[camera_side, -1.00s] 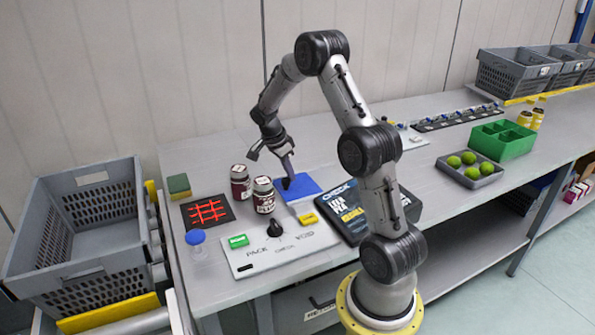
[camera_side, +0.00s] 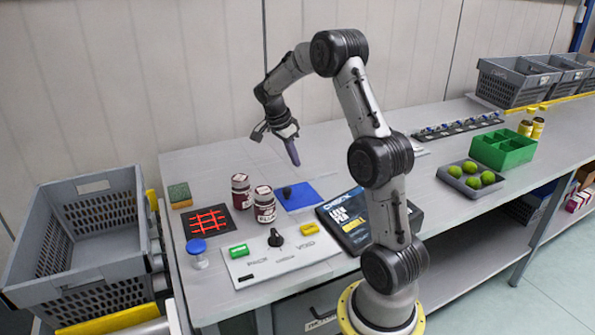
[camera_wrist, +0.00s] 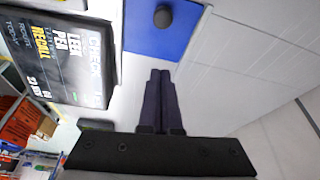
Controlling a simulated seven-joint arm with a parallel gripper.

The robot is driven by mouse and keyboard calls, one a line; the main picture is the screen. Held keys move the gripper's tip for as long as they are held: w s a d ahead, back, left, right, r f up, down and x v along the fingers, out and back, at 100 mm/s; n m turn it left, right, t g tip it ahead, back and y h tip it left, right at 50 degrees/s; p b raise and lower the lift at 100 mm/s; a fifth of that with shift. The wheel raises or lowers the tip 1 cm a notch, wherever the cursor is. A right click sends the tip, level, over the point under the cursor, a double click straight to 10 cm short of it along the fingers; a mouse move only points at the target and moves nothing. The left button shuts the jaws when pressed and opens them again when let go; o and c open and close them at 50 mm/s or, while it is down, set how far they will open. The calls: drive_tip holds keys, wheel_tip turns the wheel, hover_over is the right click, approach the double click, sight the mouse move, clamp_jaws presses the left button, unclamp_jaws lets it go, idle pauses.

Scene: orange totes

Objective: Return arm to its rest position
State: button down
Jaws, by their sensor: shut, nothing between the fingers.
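My gripper (camera_side: 294,160) hangs in the air above the far part of the table, pointing down, with its fingers together and empty. In the wrist view my gripper (camera_wrist: 161,76) shows its two dark fingers side by side, with nothing between them. A blue mat (camera_side: 305,198) with a dark round knob-like object (camera_side: 287,192) on it lies below and in front of the gripper. The blue mat (camera_wrist: 145,42) and the dark object (camera_wrist: 162,16) also show at the top of the wrist view, apart from the fingertips.
Two dark jars (camera_side: 264,205) stand left of the mat. A black-framed screen (camera_side: 348,218) lies right of it. A control panel (camera_side: 280,256) lies in front. A green bin (camera_side: 503,148) and a tray of green fruit (camera_side: 471,187) stand at right.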

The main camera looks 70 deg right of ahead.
drive_tip(key=w+a+r+n+t+h, duration=0.1)
drive_tip(key=w+a+r+n+t, duration=0.15)
drive_tip(key=a+r, duration=0.8)
drive_tip(key=s+a+r+n+t, duration=0.1)
drive_tip(key=s+a+r+n, duration=0.15)
drive_tip(key=a, duration=0.25)
drive_tip(key=s+a+r+n+t, duration=0.1)
drive_tip(key=a+r+n+t, duration=0.15)
drive_tip(key=a, duration=0.25)
drive_tip(key=s+a+f+n+t+y, duration=0.2)
drive_tip(key=s+a+f+n+y, duration=0.2)
drive_tip(key=s+a+n, duration=0.9)
drive_tip(key=shift+s+f+n, duration=0.15)
drive_tip(key=shift+f+n, duration=0.95)
drive_tip(key=shift+n, duration=1.25)
drive_tip(key=shift+a, duration=0.1)
